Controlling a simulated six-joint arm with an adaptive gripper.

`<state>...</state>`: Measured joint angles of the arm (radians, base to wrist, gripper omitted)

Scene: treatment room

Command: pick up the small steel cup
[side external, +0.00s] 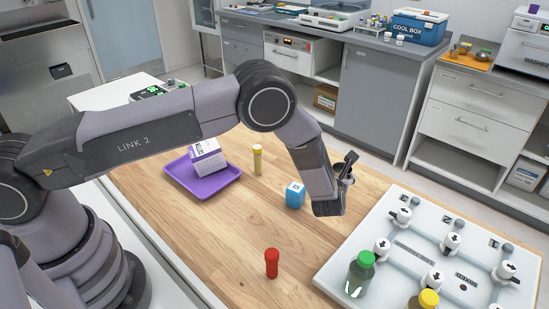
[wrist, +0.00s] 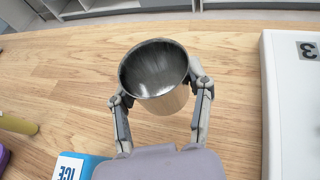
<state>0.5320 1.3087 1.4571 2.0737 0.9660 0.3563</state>
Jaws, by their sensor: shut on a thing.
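The small steel cup (wrist: 160,100) is in the middle of the wrist view, its round open mouth facing the camera. It looks empty inside. My gripper (wrist: 158,88) has one finger on each side of the cup and is shut on its wall. In the side external view my gripper (side external: 346,170) is over the right part of the wooden table, left of the white board. There the cup is mostly hidden by my wrist. I cannot tell whether its base touches the table.
The white board (side external: 335,268) with valves is close on the right; a green-capped bottle (side external: 361,274) stands at its near edge. A blue ICE box (side external: 295,195), yellow-capped tube (side external: 257,160), red tube (side external: 272,263) and purple tray (side external: 211,194) with a white box (side external: 206,158) are left.

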